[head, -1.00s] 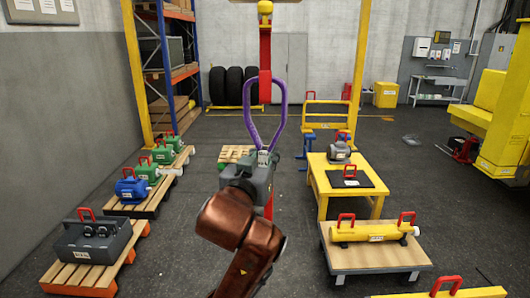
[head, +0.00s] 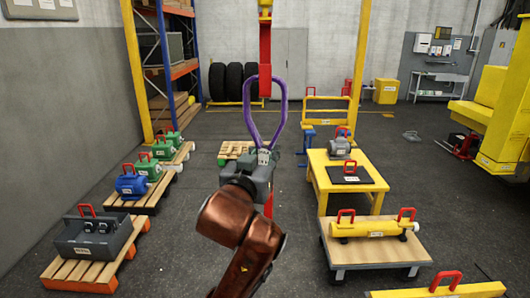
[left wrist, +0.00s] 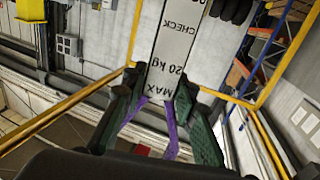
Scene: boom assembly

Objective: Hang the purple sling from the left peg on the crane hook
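The purple sling (head: 250,122) stands up as a loop above my left gripper (head: 263,157). The gripper is shut on its lower end, at a pale tag. In the left wrist view the fingers (left wrist: 160,88) pinch a white label reading "CHECK 20 kg MAX", with purple strands (left wrist: 171,132) between them. The red crane hook part (head: 265,55) hangs above from a yellow fitting. The loop's top overlaps its lower part in the head view; I cannot tell whether the sling is around it or in front of it. I cannot make out the left peg. My right gripper is not in view.
Pallets with green, blue and grey units (head: 131,184) line the left. A yellow table (head: 325,184) and a cart with a yellow cylinder (head: 372,229) stand at right. Yellow gantry posts (head: 137,70) flank the hook. The floor between the rows is mostly clear.

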